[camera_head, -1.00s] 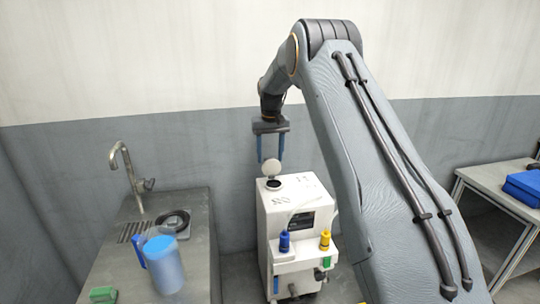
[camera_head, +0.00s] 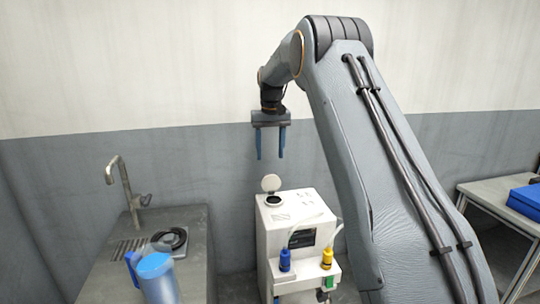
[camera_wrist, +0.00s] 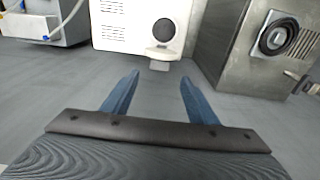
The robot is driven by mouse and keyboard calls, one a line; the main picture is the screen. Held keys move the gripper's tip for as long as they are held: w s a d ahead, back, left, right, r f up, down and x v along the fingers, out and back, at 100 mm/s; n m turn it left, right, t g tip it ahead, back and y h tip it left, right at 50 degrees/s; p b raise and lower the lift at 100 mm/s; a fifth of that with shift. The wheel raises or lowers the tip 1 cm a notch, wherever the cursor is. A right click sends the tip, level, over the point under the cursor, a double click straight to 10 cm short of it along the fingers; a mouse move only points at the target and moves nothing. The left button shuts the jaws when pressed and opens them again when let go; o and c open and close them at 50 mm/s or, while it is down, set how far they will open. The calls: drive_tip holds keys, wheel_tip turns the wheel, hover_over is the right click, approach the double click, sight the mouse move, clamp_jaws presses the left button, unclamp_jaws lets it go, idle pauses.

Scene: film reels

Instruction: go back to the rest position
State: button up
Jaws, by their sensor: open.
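My gripper (camera_head: 270,154) hangs pointing down in the head view, above the white machine (camera_head: 290,214) and clear of it. Its two blue fingers are apart with nothing between them. In the wrist view my gripper (camera_wrist: 157,92) also shows open and empty, with grey floor between and beyond the fingers. The white machine (camera_wrist: 125,28) is at the top of the wrist view.
A metal sink counter (camera_head: 195,262) with a tap (camera_head: 124,185) and a blue jug (camera_head: 157,278) is at left. Blue (camera_head: 285,260) and yellow (camera_head: 327,258) bottles sit on the machine's front. A table (camera_head: 485,193) with a blue box (camera_head: 525,201) is at right. The wall behind is bare.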

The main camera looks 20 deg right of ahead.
drive_tip(key=s+a+f, duration=0.2)
drive_tip(key=s+f, duration=0.2)
drive_tip(key=s, duration=1)
drive_tip(key=s+a+f, duration=0.3)
drive_tip(key=s, duration=1.1)
drive_tip(key=s+a+f+n, duration=0.1)
drive_tip(key=s+f, duration=0.3)
drive_tip(key=s, duration=1)
drive_tip(key=shift+s+a+f, duration=0.3)
drive_tip(key=shift+a+f, duration=0.05)
drive_tip(key=shift+a, duration=0.4)
